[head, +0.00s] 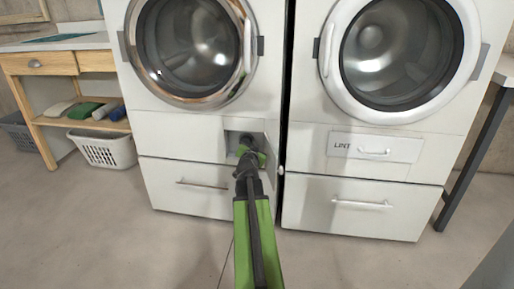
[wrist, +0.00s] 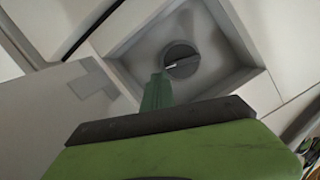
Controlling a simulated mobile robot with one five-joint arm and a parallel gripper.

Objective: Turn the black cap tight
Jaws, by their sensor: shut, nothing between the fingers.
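The black cap (wrist: 181,60) is round, with a raised grip bar across its face that carries a light mark. It sits in a square grey recess (wrist: 222,70) in the front of the left-hand machine. My gripper (wrist: 158,80) is shut and empty, with its green fingertips just below and left of the cap in the wrist view. I cannot tell whether the tips touch it. In the head view my gripper (head: 247,154) reaches to the recess (head: 231,138) below the round door and covers much of it.
The left machine's lower drawer (head: 190,191) has a bar handle. A second white machine (head: 372,150) with a lint drawer stands to the right. A wooden table (head: 60,65) and a white basket (head: 105,150) are at left. The floor in front is clear.

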